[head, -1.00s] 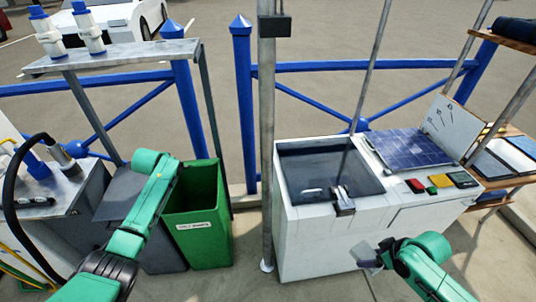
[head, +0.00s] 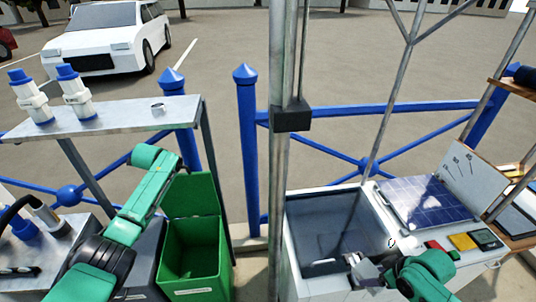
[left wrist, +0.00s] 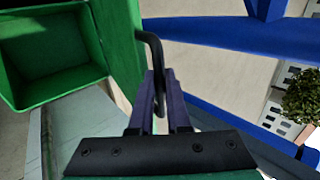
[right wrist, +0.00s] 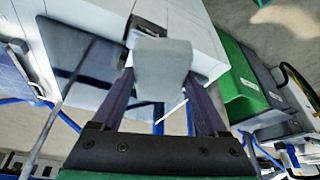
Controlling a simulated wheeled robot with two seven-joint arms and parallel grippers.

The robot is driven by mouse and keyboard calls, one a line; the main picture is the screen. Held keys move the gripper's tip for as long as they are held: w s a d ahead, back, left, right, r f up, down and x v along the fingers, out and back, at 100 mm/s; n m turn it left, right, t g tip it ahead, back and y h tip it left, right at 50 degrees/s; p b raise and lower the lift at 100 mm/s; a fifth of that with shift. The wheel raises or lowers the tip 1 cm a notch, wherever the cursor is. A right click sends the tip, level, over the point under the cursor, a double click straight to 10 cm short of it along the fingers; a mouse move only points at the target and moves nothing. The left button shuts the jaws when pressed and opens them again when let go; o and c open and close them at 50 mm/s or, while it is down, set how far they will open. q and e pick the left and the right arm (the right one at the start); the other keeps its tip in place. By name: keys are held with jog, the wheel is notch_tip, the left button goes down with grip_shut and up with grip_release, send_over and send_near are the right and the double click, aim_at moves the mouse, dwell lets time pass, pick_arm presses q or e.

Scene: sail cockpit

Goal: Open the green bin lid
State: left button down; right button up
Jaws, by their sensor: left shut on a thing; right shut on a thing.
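The green bin (head: 198,285) stands left of centre in the head view. Its lid (head: 192,196) stands up at the back and the bin's inside shows. In the left wrist view my left gripper (left wrist: 161,80) is shut on the black handle (left wrist: 157,55) at the edge of the green lid (left wrist: 122,45); the bin (left wrist: 52,50) shows open at upper left. The head view hides this gripper behind my left arm. My right gripper (head: 366,268) is by the front of the white cabinet, shut on a light grey block (right wrist: 163,68).
A grey bin (head: 148,262) stands left of the green one. A metal shelf (head: 120,115) with two white-and-blue fittings rises behind them. A metal pole (head: 279,190) stands between the green bin and the white cabinet (head: 310,285). A blue railing (head: 247,150) runs behind.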

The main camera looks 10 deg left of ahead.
pick_arm(q)
jog(key=shift+w+f, duration=0.1)
jog(key=shift+w, duration=0.2)
jog(key=c, duration=0.9)
grip_release()
jog(key=shift+w, duration=0.1)
jog(key=v, duration=1.2)
jog(key=shift+d, duration=0.1)
